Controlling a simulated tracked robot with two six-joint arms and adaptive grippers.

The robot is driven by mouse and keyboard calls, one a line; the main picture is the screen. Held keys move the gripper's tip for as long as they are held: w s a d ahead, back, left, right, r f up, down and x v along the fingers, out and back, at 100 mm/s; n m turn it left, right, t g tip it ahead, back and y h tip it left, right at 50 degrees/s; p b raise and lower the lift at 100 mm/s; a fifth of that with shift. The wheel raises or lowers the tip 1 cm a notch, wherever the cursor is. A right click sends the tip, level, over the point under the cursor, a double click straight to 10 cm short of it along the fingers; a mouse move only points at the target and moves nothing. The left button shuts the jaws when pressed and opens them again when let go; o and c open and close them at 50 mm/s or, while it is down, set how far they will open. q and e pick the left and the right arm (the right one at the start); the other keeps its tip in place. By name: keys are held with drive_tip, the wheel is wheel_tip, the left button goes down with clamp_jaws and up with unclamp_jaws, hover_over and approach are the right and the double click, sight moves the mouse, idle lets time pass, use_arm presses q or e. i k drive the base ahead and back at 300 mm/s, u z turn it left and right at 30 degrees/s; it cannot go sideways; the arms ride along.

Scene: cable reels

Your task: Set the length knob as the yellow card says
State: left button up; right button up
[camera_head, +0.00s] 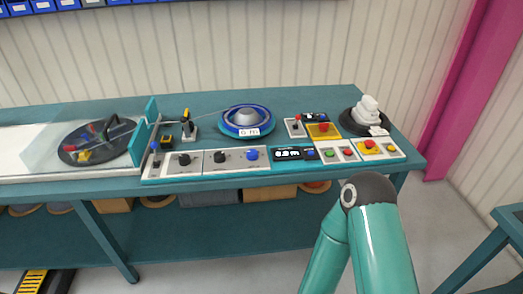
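A control strip on the teal bench carries a black knob (184,160) on its left panel. A second black knob (220,157) and a blue knob (252,155) sit on the panel beside it. Their markings are too small to read, so I cannot tell which is the length knob. A dark display (294,154) shows white digits, perhaps 0.0 m or 0.9 m. I cannot pick out a yellow card with readable writing. A white tag (249,132) on the blue reel (235,123) seems to read 6 m. Neither gripper is in view; one teal arm of mine shows at lower right.
A lever (155,156) stands left of the knobs. Green and red buttons (338,152), a yellow plate (322,131) with a red button and another yellow-red button (369,145) lie to the right. A clear guard (92,118) covers a dark disc. White reels (368,106) are stacked far right.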

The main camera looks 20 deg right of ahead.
sight(253, 155)
drive_tip(key=z, duration=0.1)
drive_tip(key=i, duration=1)
drive_tip(key=u, duration=0.1)
